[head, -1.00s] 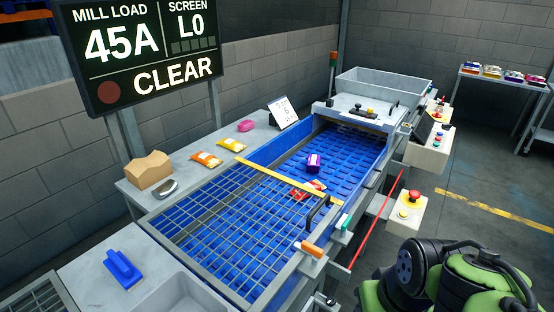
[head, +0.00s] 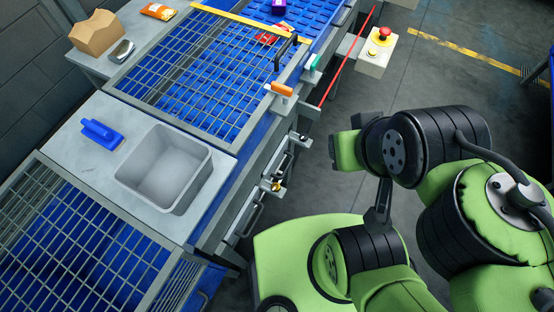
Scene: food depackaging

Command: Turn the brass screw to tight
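A small brass-coloured screw or knob (head: 277,187) shows on the side of the conveyor frame, below the grey mesh guard and right of the grey basin. It is too small to tell how far it is turned. My green and black arm is folded at the right, apart from the conveyor. I cannot make out my gripper's fingertips. Nothing of mine touches the brass screw.
An orange handle (head: 282,89) and a green handle (head: 313,67) stick out above the screw. A red cord (head: 346,60) runs along the conveyor side near an emergency stop (head: 382,37). A grey basin (head: 165,169) and blue scraper (head: 101,133) lie left. Floor beside the conveyor is clear.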

